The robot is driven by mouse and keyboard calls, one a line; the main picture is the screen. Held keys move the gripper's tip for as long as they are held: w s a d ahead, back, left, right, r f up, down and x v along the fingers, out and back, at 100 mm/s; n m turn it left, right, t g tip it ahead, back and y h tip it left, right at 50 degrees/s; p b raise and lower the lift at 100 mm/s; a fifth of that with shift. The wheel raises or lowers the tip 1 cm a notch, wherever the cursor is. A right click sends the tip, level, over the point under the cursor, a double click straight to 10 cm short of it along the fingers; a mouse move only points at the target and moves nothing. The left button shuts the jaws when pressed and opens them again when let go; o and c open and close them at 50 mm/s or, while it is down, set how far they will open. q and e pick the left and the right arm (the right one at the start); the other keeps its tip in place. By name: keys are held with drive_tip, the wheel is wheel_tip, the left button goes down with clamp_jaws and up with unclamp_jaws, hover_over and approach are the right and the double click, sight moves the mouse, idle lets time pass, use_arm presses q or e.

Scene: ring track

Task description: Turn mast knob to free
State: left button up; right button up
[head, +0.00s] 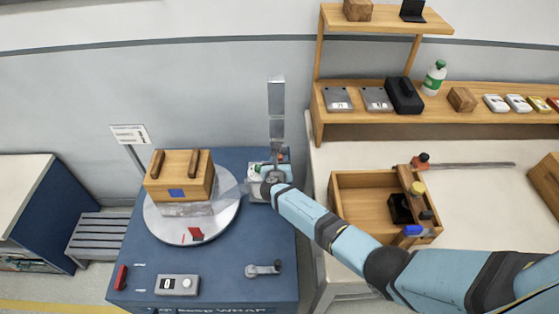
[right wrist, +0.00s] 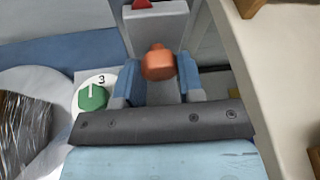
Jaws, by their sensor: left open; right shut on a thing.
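The mast (head: 276,105) is a grey upright at the back right of the blue wrapping machine (head: 225,265). In the right wrist view an orange-red mast knob (right wrist: 158,62) sits between the blue finger pads of my right gripper (right wrist: 157,85), which is shut on it. In the head view this gripper (head: 272,174) is at the mast's foot, and the arm hides most of the knob. A green dial (right wrist: 92,97) with its pointer at 3 is left of the fingers. My left gripper is not in view.
A wooden crate (head: 181,176) stands on the round turntable (head: 165,230), left of my right gripper. A wooden open box (head: 365,187) is on the bench (head: 480,185) to the right. A shelf (head: 440,115) with several items rises behind the bench.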

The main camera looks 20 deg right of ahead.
idle(0.4)
drive_tip(key=o, duration=0.9)
drive_tip(key=p+v, duration=0.1)
drive_tip(key=v, duration=1.2)
drive_tip(key=shift+s+a, duration=0.2)
drive_tip(key=shift+s, duration=0.15)
